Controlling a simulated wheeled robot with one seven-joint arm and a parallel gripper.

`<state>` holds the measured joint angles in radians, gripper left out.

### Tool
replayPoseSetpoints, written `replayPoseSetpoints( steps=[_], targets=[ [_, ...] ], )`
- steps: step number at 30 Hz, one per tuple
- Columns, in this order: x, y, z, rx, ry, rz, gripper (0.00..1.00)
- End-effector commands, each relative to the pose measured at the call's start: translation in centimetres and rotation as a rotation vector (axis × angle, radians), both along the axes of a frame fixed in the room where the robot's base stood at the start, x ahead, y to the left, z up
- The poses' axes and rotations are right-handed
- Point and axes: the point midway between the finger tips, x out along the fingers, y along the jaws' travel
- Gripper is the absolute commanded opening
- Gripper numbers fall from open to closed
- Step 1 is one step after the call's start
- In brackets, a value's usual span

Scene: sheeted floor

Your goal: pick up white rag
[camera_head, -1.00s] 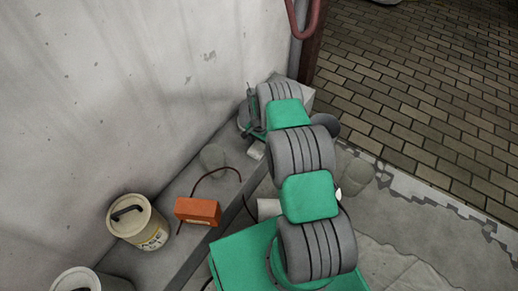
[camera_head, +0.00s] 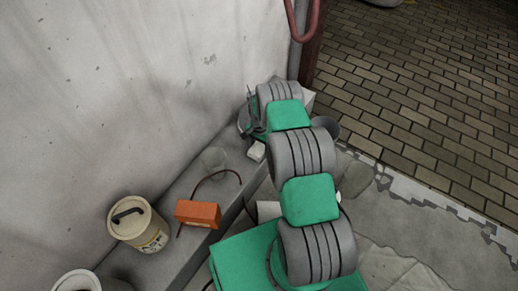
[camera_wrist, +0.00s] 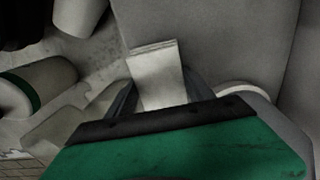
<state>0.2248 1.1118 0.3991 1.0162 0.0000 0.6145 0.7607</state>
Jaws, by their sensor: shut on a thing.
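The white rag (camera_wrist: 157,78) is a small, pale, folded, block-like piece in the wrist view. It sits between the two dark fingers of my gripper (camera_wrist: 158,92), which is shut on it. The rag's lower part is hidden behind the green gripper body. In the head view, a small white piece (camera_head: 257,151), which looks like the same rag, shows just below the far end of my arm, over the grey ledge by the wall. The fingers are too small and covered to make out there.
Another bucket (camera_head: 78,281) is at lower left. The wall rises behind. Brick paving at right is open.

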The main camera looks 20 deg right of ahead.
Motion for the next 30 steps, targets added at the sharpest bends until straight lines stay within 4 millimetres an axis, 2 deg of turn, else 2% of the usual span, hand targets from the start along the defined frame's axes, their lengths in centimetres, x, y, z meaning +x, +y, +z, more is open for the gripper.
replayPoseSetpoints(
  steps=[1, 3, 11, 15, 21, 25, 30],
  targets=[
    [0.1, 0.0, 1.4, -0.001, -0.002, 0.000, 0.14],
    [-0.3, 0.0, 2.9, 0.000, -0.001, 0.000, 0.14],
    [-5.7, 0.0, 8.8, 0.000, 0.000, -0.001, 0.14],
    [-9.4, 0.0, 10.1, 0.000, 0.001, 0.000, 0.14],
    [-12.8, 0.0, 11.3, 0.000, 0.000, -0.001, 0.14],
    [-13.8, 0.0, 11.6, 0.000, 0.000, 0.001, 0.14],
    [-14.0, 0.1, 11.6, 0.000, 0.000, 0.001, 0.14]
  ],
)
